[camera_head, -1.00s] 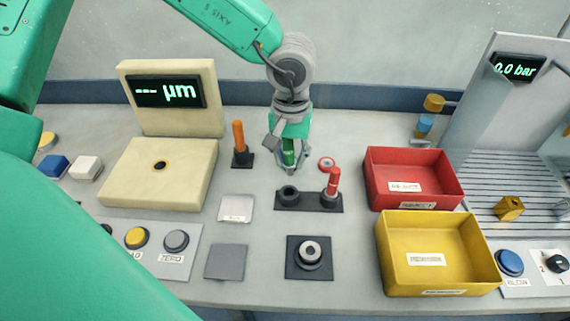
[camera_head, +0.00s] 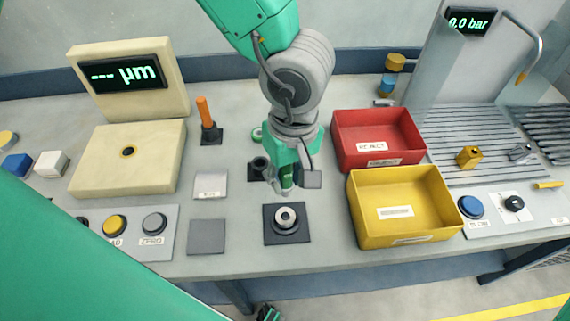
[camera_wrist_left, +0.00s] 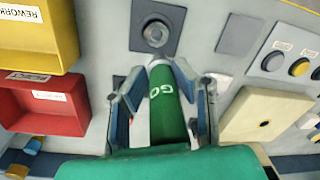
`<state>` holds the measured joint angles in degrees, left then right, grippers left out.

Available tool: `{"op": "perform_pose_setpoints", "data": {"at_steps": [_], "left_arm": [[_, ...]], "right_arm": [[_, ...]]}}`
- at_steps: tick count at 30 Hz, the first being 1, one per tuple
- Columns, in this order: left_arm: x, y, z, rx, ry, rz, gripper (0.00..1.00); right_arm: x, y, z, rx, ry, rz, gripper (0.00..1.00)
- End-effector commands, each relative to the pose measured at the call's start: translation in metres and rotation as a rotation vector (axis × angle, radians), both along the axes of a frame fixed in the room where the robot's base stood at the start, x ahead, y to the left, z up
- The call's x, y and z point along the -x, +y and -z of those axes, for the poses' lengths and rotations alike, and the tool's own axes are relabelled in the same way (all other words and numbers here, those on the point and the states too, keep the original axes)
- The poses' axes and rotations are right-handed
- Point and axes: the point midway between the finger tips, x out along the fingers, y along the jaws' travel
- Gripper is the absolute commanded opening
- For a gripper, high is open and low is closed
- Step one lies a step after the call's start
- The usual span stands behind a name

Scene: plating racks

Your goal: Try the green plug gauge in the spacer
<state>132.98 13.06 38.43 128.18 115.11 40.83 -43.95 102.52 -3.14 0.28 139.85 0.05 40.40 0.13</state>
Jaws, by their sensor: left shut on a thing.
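My left gripper (camera_head: 287,188) is shut on the green plug gauge (camera_head: 288,178), over the front part of the bench. In the left wrist view the green gauge (camera_wrist_left: 165,105) shows the letters GO between the two fingers (camera_wrist_left: 160,75). The spacer (camera_head: 286,217) is a grey metal ring on a dark square pad (camera_head: 270,236), just in front of the gripper and apart from it. The spacer also shows in the left wrist view (camera_wrist_left: 156,33), beyond the gauge's end.
The gauge stand (camera_head: 258,163) is partly hidden behind my gripper. A yellow bin (camera_head: 408,235) and a red bin (camera_head: 385,157) stand close on the right. An orange-handled tool (camera_head: 206,115) and a beige measuring unit (camera_head: 120,180) are on the left.

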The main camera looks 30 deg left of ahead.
Motion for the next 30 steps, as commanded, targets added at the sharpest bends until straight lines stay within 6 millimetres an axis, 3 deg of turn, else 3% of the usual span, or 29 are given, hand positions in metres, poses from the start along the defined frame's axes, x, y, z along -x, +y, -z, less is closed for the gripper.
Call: {"op": "perform_pose_setpoints", "data": {"at_steps": [9, 15, 30], "left_arm": [[0.000, 0.000, -0.001, 0.001, 0.001, 0.001, 0.00], [0.000, 0.001, -0.003, 0.001, 0.002, 0.002, 0.00], [0.000, 0.000, 0.051, 0.000, 0.002, 0.003, 0.00]], "right_arm": [[0.000, 0.000, -0.002, 0.000, 0.000, 0.000, 0.40], [0.000, 0.000, -0.015, 0.000, 0.000, 0.000, 0.40], [0.000, 0.000, 0.002, 0.000, 0.000, 0.000, 0.40]]}}
